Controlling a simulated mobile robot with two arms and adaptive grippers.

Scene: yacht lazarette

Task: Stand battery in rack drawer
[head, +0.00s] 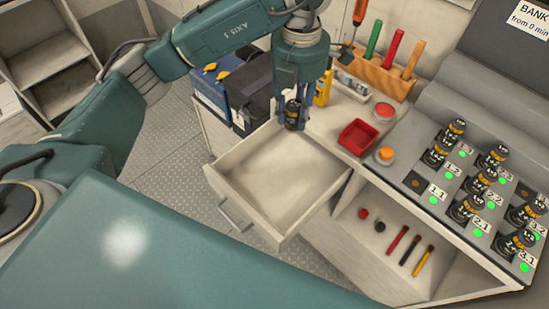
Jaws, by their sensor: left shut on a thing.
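My left gripper (292,108) points down and is shut on a dark cylindrical battery (292,117). The battery looks upright, at the far edge of the open drawer (228,196); I cannot tell whether it touches anything below. The drawer is pale, pulled out, and its visible floor is bare. The rack (478,238) at the right holds several black batteries, such as this one (457,129), standing beside numbered labels and green lights. A dark empty place (416,181) shows near label 1.1. My right gripper is not in view.
A wooden block (379,76) with several handled tools stands behind. Blue and black boxes (210,93) stand left of the gripper. Markers lie on the shelf below.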

